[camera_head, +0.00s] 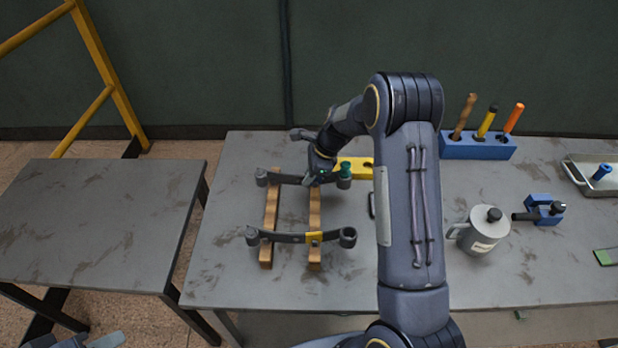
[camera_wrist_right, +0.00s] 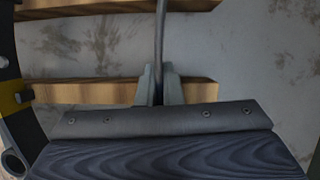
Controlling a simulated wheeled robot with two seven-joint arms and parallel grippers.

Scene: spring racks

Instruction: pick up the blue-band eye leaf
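A dark spring leaf with an eye at each end, the rear leaf (camera_head: 285,178), lies across two wooden strips. A second leaf with a yellow band (camera_head: 313,238) lies across the strips nearer the front. At the bottom left a dark part, seemingly my left gripper (camera_head: 85,341), is cut off by the frame.
The wooden strips (camera_head: 269,225) lie on the grey table (camera_head: 225,270). A yellow block (camera_head: 362,165) and a green piece (camera_head: 345,170) are by the rear leaf's right end. A side table (camera_head: 95,220) is bare.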

